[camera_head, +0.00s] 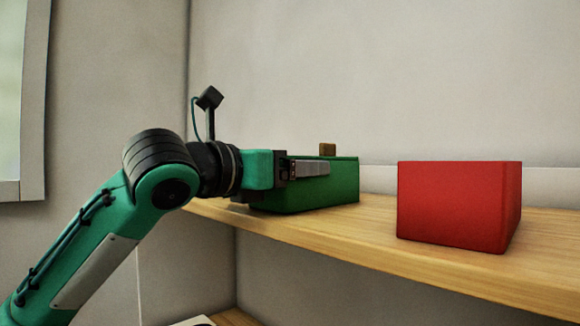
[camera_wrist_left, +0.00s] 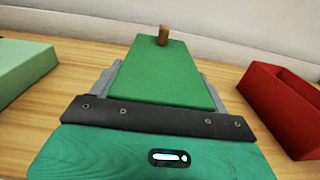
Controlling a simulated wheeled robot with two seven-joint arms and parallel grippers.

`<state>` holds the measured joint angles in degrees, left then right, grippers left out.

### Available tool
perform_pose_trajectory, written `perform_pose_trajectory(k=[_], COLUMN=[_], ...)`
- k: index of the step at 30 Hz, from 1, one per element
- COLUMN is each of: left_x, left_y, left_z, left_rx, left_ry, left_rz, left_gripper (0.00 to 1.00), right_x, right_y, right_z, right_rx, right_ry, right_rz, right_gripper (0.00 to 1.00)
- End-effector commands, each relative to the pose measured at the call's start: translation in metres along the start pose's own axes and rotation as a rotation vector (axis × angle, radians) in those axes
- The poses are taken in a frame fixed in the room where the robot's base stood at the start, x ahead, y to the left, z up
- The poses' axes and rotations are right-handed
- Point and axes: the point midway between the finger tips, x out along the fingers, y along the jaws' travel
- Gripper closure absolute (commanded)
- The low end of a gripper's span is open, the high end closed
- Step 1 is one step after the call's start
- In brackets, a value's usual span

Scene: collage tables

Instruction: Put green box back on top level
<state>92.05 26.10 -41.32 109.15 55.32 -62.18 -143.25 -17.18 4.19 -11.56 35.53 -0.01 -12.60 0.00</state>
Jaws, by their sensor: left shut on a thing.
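The green box (camera_head: 338,188) is at the upper wooden shelf (camera_head: 380,217), toward its left end. My left gripper (camera_head: 309,168) reaches in from the left and is shut on the green box. In the left wrist view the green box (camera_wrist_left: 165,78) lies between the two grey fingers, one along each side. Its underside looks on or very close to the shelf boards; I cannot tell whether it bears fully on them. The near end of the box is partly hidden by the gripper. My right gripper is in neither view.
A red box (camera_head: 452,205) stands to the right, with a gap. It looks open-topped in the wrist view (camera_wrist_left: 285,105). A pale green box (camera_wrist_left: 22,68) is at the left there. A small brown peg (camera_head: 327,149) shows at the green box's far end. A wall is behind.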

Motion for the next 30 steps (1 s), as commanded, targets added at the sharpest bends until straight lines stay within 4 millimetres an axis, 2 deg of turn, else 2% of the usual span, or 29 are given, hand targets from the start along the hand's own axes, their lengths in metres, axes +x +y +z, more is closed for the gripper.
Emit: perform_pose_trajectory(k=[1,2,4,5,14,16,30], left_x=[0.0,0.0,0.0,0.0,-0.001,-0.007,-0.099], left_y=[0.0,0.0,0.0,0.0,0.0,0.001,0.001], left_z=[-0.001,-0.001,-0.001,-0.001,0.001,-0.001,-0.003], left_rx=[0.001,0.0,0.0,0.0,0.0,0.002,0.001], left_ry=[-0.002,0.0,0.0,0.0,0.0,-0.001,-0.001], left_rz=[0.0,0.0,0.0,0.0,0.001,0.002,0.003], left_gripper=[0.51,0.16,0.02,0.0,0.0,0.0,0.0], right_x=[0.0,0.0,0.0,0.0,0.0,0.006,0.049], right_y=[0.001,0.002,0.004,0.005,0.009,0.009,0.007], right_z=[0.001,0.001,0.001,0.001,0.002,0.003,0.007], right_rx=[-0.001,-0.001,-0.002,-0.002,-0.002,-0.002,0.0], right_ry=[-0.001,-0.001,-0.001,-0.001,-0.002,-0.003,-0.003], right_rz=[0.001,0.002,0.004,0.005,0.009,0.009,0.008], right_gripper=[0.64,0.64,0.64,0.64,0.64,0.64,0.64])
